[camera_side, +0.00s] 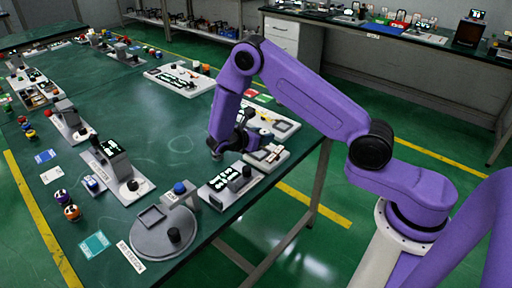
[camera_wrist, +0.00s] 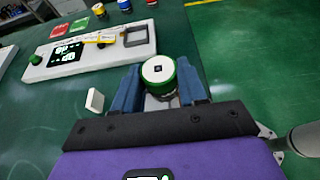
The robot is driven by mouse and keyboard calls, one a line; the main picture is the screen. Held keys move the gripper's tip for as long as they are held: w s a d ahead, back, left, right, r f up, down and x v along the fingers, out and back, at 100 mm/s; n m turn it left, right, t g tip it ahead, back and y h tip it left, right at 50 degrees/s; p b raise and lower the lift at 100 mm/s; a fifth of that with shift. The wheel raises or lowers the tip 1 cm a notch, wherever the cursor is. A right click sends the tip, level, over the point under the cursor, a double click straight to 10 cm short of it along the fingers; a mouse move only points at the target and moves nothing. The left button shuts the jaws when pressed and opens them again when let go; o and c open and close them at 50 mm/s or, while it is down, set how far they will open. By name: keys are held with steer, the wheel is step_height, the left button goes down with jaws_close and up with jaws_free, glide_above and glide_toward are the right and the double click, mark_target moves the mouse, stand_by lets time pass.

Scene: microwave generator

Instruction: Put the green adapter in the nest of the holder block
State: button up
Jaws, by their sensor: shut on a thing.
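In the wrist view my gripper (camera_wrist: 160,88) is shut on the green adapter (camera_wrist: 158,70), a short round piece with a green side and a white top with a dark centre mark. In the side view my gripper (camera_side: 232,145) points down over the right part of the green table; the adapter is not clear there. A white board in the wrist view (camera_wrist: 95,50) carries a dark square frame (camera_wrist: 135,38), a green knob and a black panel. I cannot tell for sure whether this frame is the holder block's nest.
A small white block (camera_wrist: 95,101) stands left of my gripper. Red and green cards (camera_wrist: 80,25) lie beyond the board. In the side view, a white station (camera_side: 268,157) stands close right of my gripper and a round grey base (camera_side: 150,240) nearer the camera. The table's middle is clear.

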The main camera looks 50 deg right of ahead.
steer(key=w+f, duration=0.2)
steer(key=f, duration=0.1)
steer(key=shift+w+d+f, duration=0.2)
steer(key=shift+w, duration=0.2)
steer(key=shift+f, duration=1.5)
steer(key=shift+f, duration=0.15)
steer(key=o, duration=1.1)
steer(key=shift+o, duration=0.2)
